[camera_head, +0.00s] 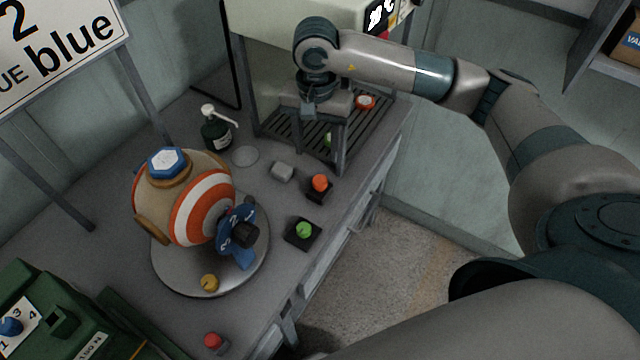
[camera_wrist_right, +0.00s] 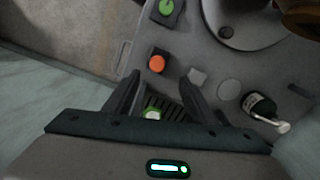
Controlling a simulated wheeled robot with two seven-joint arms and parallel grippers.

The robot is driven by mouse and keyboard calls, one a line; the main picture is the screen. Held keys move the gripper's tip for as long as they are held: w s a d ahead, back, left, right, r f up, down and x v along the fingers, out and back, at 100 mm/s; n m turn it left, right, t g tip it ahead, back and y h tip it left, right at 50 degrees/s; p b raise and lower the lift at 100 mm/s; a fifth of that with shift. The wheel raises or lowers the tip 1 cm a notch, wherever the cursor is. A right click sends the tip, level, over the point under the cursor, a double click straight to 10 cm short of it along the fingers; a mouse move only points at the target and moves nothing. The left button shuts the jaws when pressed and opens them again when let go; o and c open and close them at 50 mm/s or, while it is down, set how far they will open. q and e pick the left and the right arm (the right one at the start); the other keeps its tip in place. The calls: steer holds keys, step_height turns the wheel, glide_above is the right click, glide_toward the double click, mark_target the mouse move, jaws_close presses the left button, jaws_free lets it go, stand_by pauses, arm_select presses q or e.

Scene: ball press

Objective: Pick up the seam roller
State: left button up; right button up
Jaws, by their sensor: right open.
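No object can be identified for certain as the seam roller. A small green and white object (camera_wrist_right: 152,114) lies on the slatted grate between my right gripper's fingers in the right wrist view; in the head view only a bit of its green (camera_head: 328,139) shows. I cannot tell whether it is the seam roller. My right gripper (camera_head: 318,150) is open, pointing down over the grate (camera_head: 376,118); its two dark fingers (camera_wrist_right: 164,80) stand apart with nothing held between them. My left gripper is not in view.
A striped ball (camera_head: 203,207) with blue fittings sits on a round plate (camera_head: 180,275). Orange (camera_head: 320,183) and green (camera_head: 304,230) buttons, a grey block (camera_head: 282,171) and a pump bottle (camera_head: 216,130) stand nearby. The press frame (camera_head: 262,60) surrounds the grate. An orange-rimmed item (camera_head: 365,102) lies behind the gripper.

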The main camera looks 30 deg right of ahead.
steer(key=p, duration=0.2)
glide_above(320, 180)
steer(key=f, duration=0.5)
steer(key=shift+w+a+f, duration=0.1)
steer(key=shift+a+f, duration=0.25)
steer(key=shift+f, duration=0.85)
steer(key=shift+p, duration=0.3)
steer(key=shift+d+f+p, duration=0.25)
steer(key=shift+f+p, duration=0.5)
steer(key=shift+p, duration=0.1)
step_height(320, 180, down, 3)
steer(key=shift+d+r+p, duration=0.1)
steer(key=shift+p, duration=0.65)
steer(key=shift+f, duration=0.45)
steer(key=shift+c, duration=0.4)
